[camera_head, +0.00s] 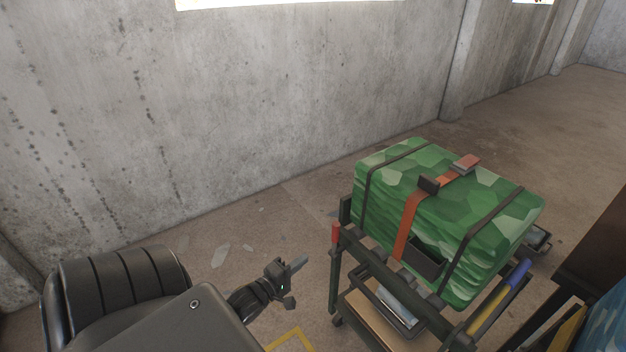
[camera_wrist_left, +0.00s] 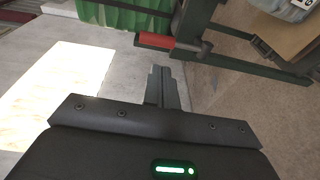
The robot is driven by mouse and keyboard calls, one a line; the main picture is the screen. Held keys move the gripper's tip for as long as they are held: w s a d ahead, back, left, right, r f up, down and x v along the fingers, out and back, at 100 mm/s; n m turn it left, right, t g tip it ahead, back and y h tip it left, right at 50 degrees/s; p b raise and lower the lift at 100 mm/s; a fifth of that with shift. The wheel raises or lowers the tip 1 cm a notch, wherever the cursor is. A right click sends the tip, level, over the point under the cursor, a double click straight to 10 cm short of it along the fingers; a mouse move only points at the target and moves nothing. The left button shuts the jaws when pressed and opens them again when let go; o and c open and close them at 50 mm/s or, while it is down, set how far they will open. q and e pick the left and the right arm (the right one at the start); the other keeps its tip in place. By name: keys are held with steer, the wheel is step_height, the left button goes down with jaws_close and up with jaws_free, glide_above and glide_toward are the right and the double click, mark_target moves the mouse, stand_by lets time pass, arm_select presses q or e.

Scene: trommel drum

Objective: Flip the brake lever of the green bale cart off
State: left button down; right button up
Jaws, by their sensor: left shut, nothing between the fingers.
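The green bale cart stands right of centre in the head view. Its dark frame (camera_head: 334,285) carries a strapped green bale (camera_head: 440,205), which also shows at the top of the left wrist view (camera_wrist_left: 125,18). A red-gripped lever (camera_head: 336,233) sits upright at the cart's near left corner; its red grip (camera_wrist_left: 160,41) also shows in the left wrist view, ahead of the fingertips. My left gripper (camera_head: 299,263) is shut and empty, left of the lever and apart from it. Its closed fingers (camera_wrist_left: 163,75) point towards the cart. My right gripper is out of view.
A concrete wall (camera_head: 250,110) runs behind the floor. A yellow floor marking (camera_head: 291,340) lies below my left gripper. A blue and yellow handle (camera_head: 500,295) is at the cart's right side. Dark furniture (camera_head: 597,250) stands at the far right. Floor left of the cart is mostly clear.

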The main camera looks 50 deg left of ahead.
arm_select(q)
steer(key=shift+s+d, duration=0.1)
steer(key=shift+s, duration=1.05)
